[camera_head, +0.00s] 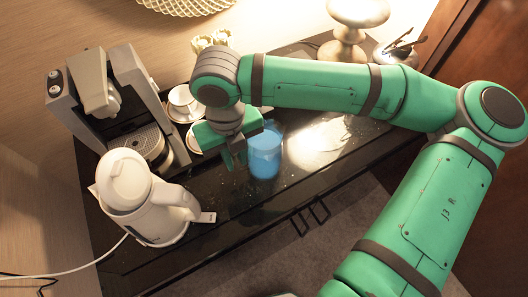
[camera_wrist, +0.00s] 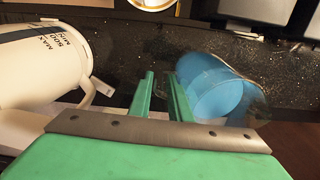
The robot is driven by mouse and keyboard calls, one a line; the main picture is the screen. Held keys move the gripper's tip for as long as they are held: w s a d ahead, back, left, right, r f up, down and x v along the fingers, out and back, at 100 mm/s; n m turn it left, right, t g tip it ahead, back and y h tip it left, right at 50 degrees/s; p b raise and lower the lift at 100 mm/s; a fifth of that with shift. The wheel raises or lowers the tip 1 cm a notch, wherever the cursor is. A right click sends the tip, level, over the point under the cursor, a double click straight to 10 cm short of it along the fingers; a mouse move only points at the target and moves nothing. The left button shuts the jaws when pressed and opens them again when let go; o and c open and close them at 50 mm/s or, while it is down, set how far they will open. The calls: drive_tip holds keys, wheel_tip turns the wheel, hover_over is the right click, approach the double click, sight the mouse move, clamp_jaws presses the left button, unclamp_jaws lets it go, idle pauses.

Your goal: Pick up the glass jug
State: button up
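The glass jug (camera_head: 264,155) looks like a clear vessel with a blue inside, standing on the dark glossy counter. In the wrist view the jug (camera_wrist: 222,90) is to the right of my fingers, its round blue form seen at a slant. My gripper (camera_head: 232,160) is low over the counter, just left of the jug in the head view. In the wrist view my gripper (camera_wrist: 162,78) has its two green fingers apart with nothing between them. I cannot tell whether the right finger touches the jug.
A white kettle (camera_head: 145,195) stands left of my gripper. Behind it is a coffee machine (camera_head: 105,105), with a white cup (camera_head: 182,98) on a saucer nearby. A lamp base (camera_head: 345,48) and a silver pot (camera_head: 397,50) stand at the back right. The counter (camera_head: 225,232) in front is bare.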

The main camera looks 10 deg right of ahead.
drive_tip(key=shift+f, duration=0.8)
drive_tip(key=shift+c, duration=0.3)
clamp_jaws()
idle(0.6)
